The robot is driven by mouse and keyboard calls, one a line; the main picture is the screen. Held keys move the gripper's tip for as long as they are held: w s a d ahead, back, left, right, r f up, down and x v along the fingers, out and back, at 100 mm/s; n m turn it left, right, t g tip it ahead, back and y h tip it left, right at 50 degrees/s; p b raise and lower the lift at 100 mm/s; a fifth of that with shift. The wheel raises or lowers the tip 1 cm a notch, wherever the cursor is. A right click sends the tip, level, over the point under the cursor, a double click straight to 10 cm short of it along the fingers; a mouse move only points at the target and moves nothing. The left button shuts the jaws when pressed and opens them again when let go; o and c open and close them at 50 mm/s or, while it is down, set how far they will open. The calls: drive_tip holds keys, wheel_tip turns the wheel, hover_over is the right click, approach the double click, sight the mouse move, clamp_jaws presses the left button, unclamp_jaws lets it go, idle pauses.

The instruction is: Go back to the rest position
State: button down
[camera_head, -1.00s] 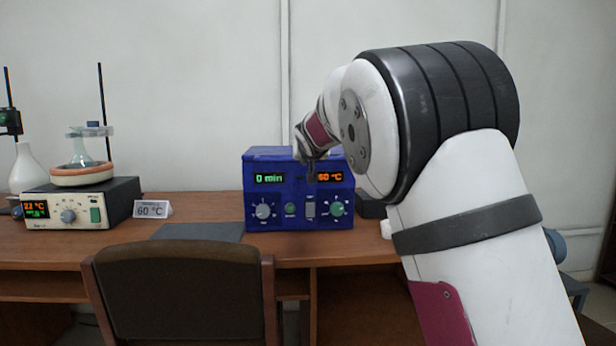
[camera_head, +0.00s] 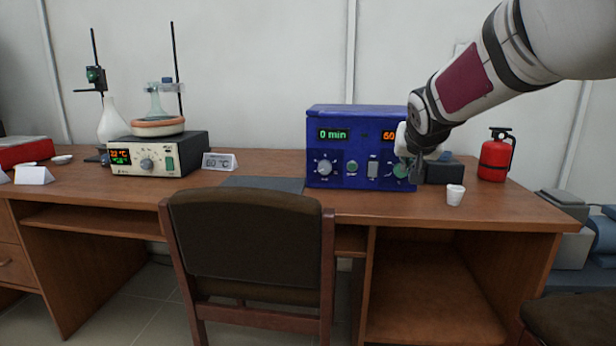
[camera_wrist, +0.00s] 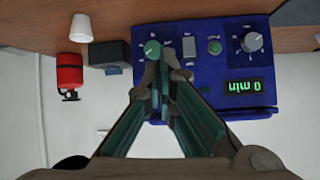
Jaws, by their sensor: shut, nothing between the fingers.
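The blue furnace control box (camera_head: 340,151) stands on the wooden desk in the head view. Its left display reads "0 min"; its right display (camera_head: 388,135) shows "60" with the rest hidden by my arm. My gripper (camera_head: 416,178) is in front of the box's right edge, close to the right green knob (camera_head: 401,170). In the wrist view the box (camera_wrist: 220,95) appears upside down, and my shut, empty gripper (camera_wrist: 160,60) overlaps the area by the green knob (camera_wrist: 152,49). I cannot tell whether the fingertips touch it.
A white cup (camera_head: 455,195), a dark block (camera_head: 443,172) and a red extinguisher (camera_head: 495,155) stand right of the box. A hotplate (camera_head: 160,155) with glassware and a "60 °C" card (camera_head: 219,162) are left. A chair (camera_head: 245,240) stands before the desk.

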drive_tip(key=s+a+f+n+g+y, duration=0.15)
drive_tip(key=s+f+g, duration=0.25)
drive_tip(key=s, duration=1.3)
drive_tip(key=s+a+f+n+g, duration=0.1)
drive_tip(key=s+a+f+g, duration=0.25)
drive_tip(key=s, duration=1.35)
drive_tip(key=s+a+f+n+g+y, duration=0.1)
drive_tip(key=s+a+f+g, duration=0.3)
drive_tip(key=s, duration=1.3)
wheel_tip(320, 180, up, 33)
drive_tip(key=d+t+p, duration=0.2)
drive_tip(key=t+p, duration=0.3)
drive_tip(key=p, duration=2.8)
drive_tip(key=shift+d+r, duration=0.15)
drive_tip(key=shift+d, duration=0.15)
